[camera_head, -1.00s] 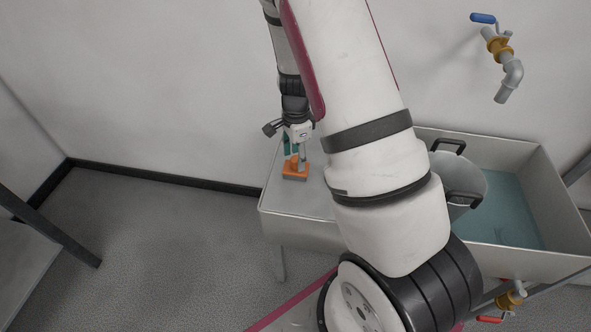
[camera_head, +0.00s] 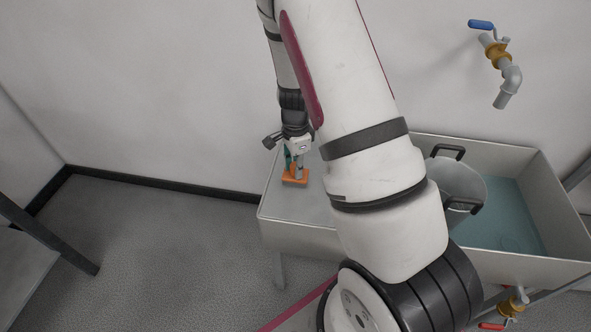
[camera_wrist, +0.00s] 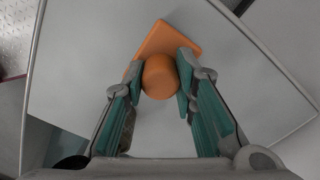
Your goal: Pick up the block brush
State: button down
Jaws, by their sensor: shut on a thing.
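The block brush (camera_head: 295,181) is orange, with a flat rectangular base and a round knob-like handle. In the head view it is at the left part of the metal counter, base down at the counter surface; I cannot tell if it touches. In the wrist view the brush (camera_wrist: 162,72) shows its round handle between the two green-padded fingers. My gripper (camera_head: 294,168) points down from above and is shut on the handle. It also shows in the wrist view (camera_wrist: 161,85). Part of the handle is hidden by the fingers in the head view.
A metal sink (camera_head: 540,185) with bluish water is right of the counter (camera_head: 285,215). A grey pot (camera_head: 470,182) with black handles stands by it. A blue-handled valve (camera_head: 494,50) is on the wall, and a red-handled valve (camera_head: 512,303) is below. The counter around the brush is clear.

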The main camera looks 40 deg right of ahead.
jog(key=shift+r, duration=0.6)
notch_tip(320, 180, up, 2)
jog(key=shift+r+p, duration=0.1)
jog(key=shift+p, duration=0.25)
jog(key=s+a, duration=0.2)
jog(key=s, duration=0.5)
jog(key=s+a+r+p, duration=0.1)
jog(key=s+a, duration=0.2)
jog(key=s, duration=0.5)
jog(key=shift+a+r, duration=0.3)
